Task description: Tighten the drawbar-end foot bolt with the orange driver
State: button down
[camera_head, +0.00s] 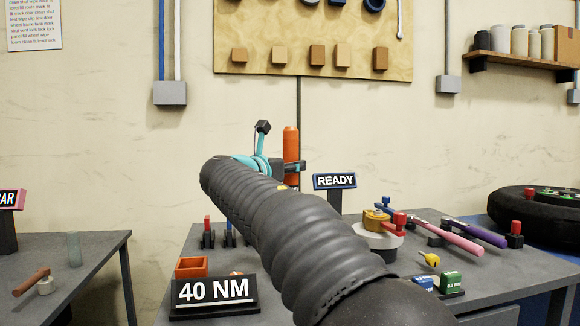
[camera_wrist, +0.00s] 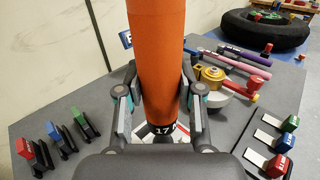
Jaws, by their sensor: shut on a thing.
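The orange driver (camera_head: 291,146) stands upright in my gripper (camera_head: 284,170), above the grey bench in the head view. In the wrist view the driver (camera_wrist: 157,60) fills the middle, and my gripper's fingers (camera_wrist: 158,92) press on it from both sides. A black band marked 17 shows at its lower end, over a pale marked patch. I cannot tell whether this end touches the bench. My dark ribbed arm hides part of the bench in the head view. I do not see the drawbar-end foot or its bolt.
The bench (camera_head: 400,285) carries a 40 NM sign (camera_head: 213,291), a READY sign (camera_head: 334,181), an orange box (camera_head: 191,267), a yellow-and-red tool (camera_head: 378,222) on a white round base, and pink and purple bars (camera_head: 450,236). A tyre (camera_head: 535,205) lies at right. Another table (camera_head: 70,265) stands left.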

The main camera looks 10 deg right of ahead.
jog(key=shift+s, duration=0.1)
jog(key=shift+f+b, duration=1.7)
jog(key=shift+f, duration=1.05)
jog(key=shift+f+b, duration=0.7)
jog(key=shift+f, duration=0.65)
dwell(1.2)
jog(key=shift+r, duration=0.1)
jog(key=shift+r+p, duration=2.45)
jog(key=shift+r, duration=0.25)
